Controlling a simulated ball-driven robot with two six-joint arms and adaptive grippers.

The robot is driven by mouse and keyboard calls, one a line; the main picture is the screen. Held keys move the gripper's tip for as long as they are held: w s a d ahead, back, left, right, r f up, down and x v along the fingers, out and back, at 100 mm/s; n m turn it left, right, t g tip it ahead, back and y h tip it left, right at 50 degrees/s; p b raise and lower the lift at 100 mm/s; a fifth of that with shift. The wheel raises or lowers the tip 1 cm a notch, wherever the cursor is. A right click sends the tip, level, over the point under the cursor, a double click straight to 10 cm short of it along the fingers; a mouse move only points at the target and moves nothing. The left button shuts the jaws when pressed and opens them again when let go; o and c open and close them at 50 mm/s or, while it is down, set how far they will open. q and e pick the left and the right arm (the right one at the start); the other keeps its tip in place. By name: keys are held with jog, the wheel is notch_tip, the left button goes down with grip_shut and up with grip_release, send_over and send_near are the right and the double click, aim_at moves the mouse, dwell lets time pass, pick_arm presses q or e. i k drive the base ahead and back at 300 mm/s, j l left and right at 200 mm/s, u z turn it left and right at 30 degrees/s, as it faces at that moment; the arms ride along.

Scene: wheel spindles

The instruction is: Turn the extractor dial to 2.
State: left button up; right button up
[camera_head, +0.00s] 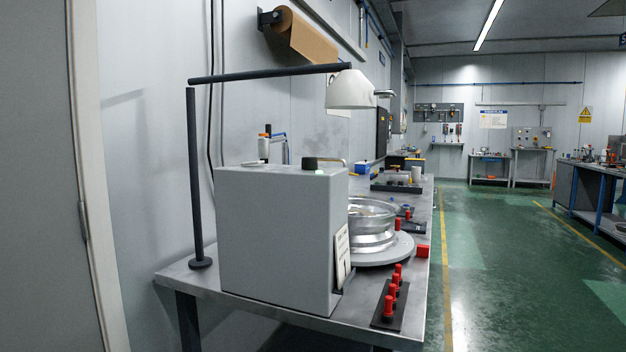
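A large grey box (275,240) stands on the near end of the metal bench. A short black knob (310,163) sits on its top, with a small pale green spot beside it. I cannot tell for sure whether this knob is the extractor dial, and no numbers or pointer are readable. A white hood (350,90) hangs from a dark jointed arm (270,74) above the bench. A white label plate (342,257) leans at the box's right side; its text is too small to read. Neither of my grippers is in view.
The metal bench (205,281) runs away along the left wall. A silver wheel rim (372,232) sits on a round plate beside the box. Several red-topped pegs stand on a black strip (388,316) near the edge. The green floor (500,280) to the right is clear.

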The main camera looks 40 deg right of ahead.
aim_at(308, 163)
jog(key=i+j+z, duration=0.1)
jog(key=z, duration=0.25)
jog(key=j+z, duration=0.25)
jog(key=z, duration=0.15)
jog(key=j+z, duration=0.2)
jog(key=z, duration=0.15)
jog(key=i, duration=0.05)
